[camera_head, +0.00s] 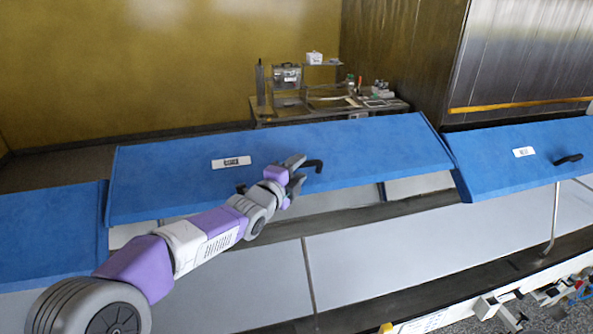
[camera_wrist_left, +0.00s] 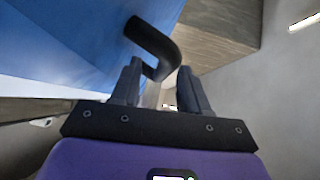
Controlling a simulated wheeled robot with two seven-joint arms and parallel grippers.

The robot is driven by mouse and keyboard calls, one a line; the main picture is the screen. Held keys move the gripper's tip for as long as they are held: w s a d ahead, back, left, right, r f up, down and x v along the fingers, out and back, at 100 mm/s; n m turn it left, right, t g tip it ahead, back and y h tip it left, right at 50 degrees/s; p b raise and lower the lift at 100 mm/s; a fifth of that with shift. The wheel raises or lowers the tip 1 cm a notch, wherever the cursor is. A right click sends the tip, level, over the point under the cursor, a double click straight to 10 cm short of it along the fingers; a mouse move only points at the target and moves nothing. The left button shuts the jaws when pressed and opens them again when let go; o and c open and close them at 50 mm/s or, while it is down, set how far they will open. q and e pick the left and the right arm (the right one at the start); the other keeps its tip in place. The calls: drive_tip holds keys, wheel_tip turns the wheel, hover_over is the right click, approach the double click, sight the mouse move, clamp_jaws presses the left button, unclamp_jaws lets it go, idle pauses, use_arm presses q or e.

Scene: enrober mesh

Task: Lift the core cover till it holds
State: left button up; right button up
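The core cover is most likely the wide blue cover (camera_head: 380,150) in the middle, with a white label, sloping up above the machine's deck. Its black handle (camera_head: 314,165) is partly hidden behind my left gripper (camera_head: 294,174), which is at the cover's front edge. In the left wrist view, the handle (camera_wrist_left: 152,40) bends in front of and between the fingertips of the left gripper (camera_wrist_left: 160,80). The fingers stand apart with a gap in view between them; whether they touch the handle cannot be told. My right gripper is not in view.
A second blue cover (camera_head: 500,158) with a black handle is on the right, with a thin metal rod (camera_head: 554,220) below it. Another blue cover (camera_head: 50,230) lies at the left. Grey deck panels (camera_head: 400,250) run along the front. A cluttered bench (camera_head: 330,100) stands behind.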

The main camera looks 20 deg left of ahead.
use_arm(q)
drive_tip(key=b+v, duration=0.2)
drive_tip(key=v, duration=0.5)
drive_tip(key=shift+s, duration=0.3)
idle(0.5)
